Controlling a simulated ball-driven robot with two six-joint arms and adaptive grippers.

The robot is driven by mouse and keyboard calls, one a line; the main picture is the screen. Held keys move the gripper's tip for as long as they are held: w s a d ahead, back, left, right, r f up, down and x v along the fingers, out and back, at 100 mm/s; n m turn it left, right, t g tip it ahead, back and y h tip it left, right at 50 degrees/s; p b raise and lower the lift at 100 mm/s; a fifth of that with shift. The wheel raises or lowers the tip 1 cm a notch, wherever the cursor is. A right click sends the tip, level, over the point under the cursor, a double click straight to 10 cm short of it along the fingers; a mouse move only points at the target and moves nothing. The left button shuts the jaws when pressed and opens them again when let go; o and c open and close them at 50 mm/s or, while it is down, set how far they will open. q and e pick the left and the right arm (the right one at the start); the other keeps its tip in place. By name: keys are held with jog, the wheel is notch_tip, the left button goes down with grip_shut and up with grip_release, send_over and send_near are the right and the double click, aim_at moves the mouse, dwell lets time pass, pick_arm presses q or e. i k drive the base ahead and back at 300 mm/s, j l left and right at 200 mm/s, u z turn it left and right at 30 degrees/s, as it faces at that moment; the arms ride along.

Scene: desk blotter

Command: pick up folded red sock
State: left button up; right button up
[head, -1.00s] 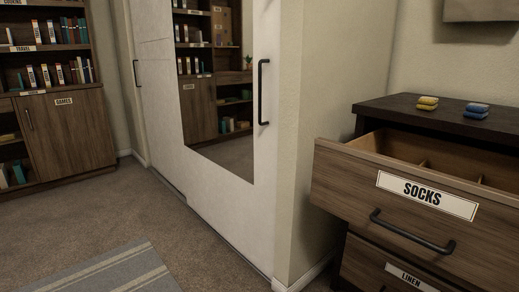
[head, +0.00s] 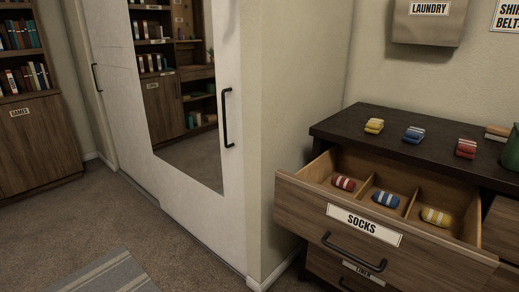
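A folded red sock (head: 466,148) with pale stripes lies on the dark dresser top (head: 345,121) at the right of the head view. Another red striped sock (head: 344,183) lies in the left compartment of the open drawer labelled SOCKS (head: 364,224). A blue striped sock (head: 386,199) is in the middle compartment and a yellow striped one (head: 436,217) in the right compartment. A folded yellow sock (head: 374,126) and a folded blue sock (head: 414,134) also lie on the dresser top, left of the red one. Neither gripper shows.
The open drawer juts out in front of the dresser. A green object (head: 511,148) and a small stack (head: 498,132) stand at the right edge. A LAUNDRY holder (head: 429,23) hangs above.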

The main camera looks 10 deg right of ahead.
aim_at(465, 148)
jog(key=z, duration=1.55)
jog(key=i+l+u, duration=0.6)
jog(key=k+j, duration=0.1)
